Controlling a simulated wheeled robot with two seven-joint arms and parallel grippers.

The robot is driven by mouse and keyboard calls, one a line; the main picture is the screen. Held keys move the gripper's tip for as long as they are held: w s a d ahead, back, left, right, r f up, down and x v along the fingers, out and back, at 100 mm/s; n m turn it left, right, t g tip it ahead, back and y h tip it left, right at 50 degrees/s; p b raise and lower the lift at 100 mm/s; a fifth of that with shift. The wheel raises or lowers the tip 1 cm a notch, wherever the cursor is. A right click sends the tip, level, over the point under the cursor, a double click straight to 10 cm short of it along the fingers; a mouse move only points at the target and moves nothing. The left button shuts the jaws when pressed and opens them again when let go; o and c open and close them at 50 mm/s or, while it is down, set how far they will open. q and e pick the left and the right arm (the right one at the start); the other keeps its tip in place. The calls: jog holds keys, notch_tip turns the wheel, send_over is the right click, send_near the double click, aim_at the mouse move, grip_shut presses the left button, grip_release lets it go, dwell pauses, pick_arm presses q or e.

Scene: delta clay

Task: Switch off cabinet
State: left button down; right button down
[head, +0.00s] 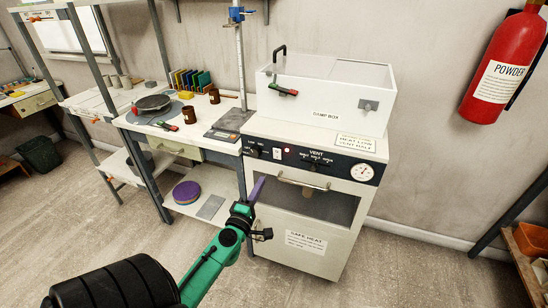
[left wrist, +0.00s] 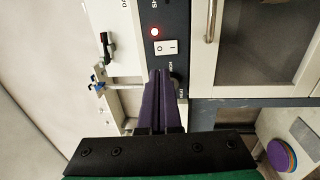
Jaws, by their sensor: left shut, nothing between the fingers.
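The white cabinet (head: 272,254) stands against the wall with a dark control panel across its upper front. A white rocker switch (head: 277,153) sits on the panel beside a glowing red lamp (head: 287,150). In the left wrist view the switch (left wrist: 165,47), marked with a line and a circle, and the lit lamp (left wrist: 155,31) show clearly. My left gripper (head: 260,181) is shut and empty, its purple fingers in front of the cabinet. In the left wrist view its fingertips (left wrist: 159,72) appear just below the switch, with a small gap in the picture. My right gripper is out of view.
The cabinet's bar handle (head: 303,181) sticks out below the panel, near my fingers. Knobs (head: 316,158) and a round gauge (head: 362,173) share the panel. A damp box (head: 290,100) stands on top. A workbench (head: 150,123) adjoins at the left.

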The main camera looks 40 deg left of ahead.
aim_at(277, 152)
pick_arm(q)
jog(key=x, duration=1.2)
jog(key=shift+w+a+p, duration=0.1)
jog(key=shift+w+p, duration=0.25)
jog(key=shift+p, duration=0.05)
